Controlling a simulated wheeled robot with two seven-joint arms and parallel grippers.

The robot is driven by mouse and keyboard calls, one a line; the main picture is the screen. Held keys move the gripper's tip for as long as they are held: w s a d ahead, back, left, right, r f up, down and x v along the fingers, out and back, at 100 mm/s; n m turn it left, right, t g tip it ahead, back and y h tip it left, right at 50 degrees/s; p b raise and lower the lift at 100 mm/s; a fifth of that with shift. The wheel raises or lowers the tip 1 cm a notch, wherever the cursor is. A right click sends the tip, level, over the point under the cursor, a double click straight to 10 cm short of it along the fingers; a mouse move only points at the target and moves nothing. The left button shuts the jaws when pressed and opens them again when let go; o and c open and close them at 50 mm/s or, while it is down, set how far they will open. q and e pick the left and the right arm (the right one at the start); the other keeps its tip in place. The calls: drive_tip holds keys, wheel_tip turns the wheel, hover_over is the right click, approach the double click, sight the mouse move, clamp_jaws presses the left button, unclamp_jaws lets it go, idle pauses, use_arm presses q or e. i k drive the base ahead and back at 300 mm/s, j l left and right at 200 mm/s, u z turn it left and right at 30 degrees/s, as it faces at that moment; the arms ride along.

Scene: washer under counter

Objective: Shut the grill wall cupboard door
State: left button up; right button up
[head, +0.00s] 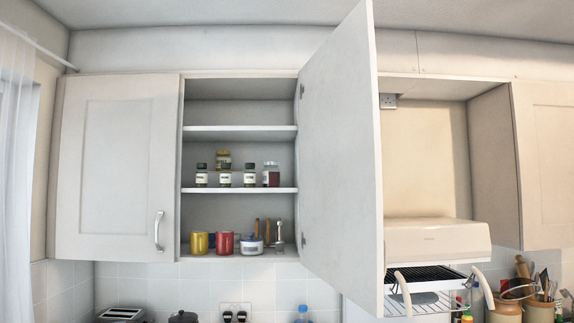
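The grill wall cupboard door (340,160) is a pale, flat panel standing wide open. Its hinges show along its left edge, at the right side of the open cupboard (239,90). The door swings out towards me, and its inner face shows. Its free edge is the nearer, right-hand one in the head view. Its outer face and any handle on it are hidden. Neither of my grippers is in view.
Jars (224,179) stand on a shelf, with a yellow mug (199,243) and red mug (225,243) below. A closed door (115,165) is at left. The grill hood (437,240) and rack (430,300) are right of the open door, partly behind it.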

sight(343, 243)
drive_tip(key=i+l+u, duration=0.2)
drive_tip(key=l, duration=0.15)
drive_tip(key=i+l+u, duration=0.2)
drive_tip(key=l, duration=0.2)
drive_tip(key=l+u, duration=0.2)
drive_tip(key=l, duration=0.15)
drive_tip(key=i+l+u, duration=0.25)
drive_tip(key=l, duration=0.2)
drive_tip(key=l+u, duration=0.2)
drive_tip(key=l, duration=1.15)
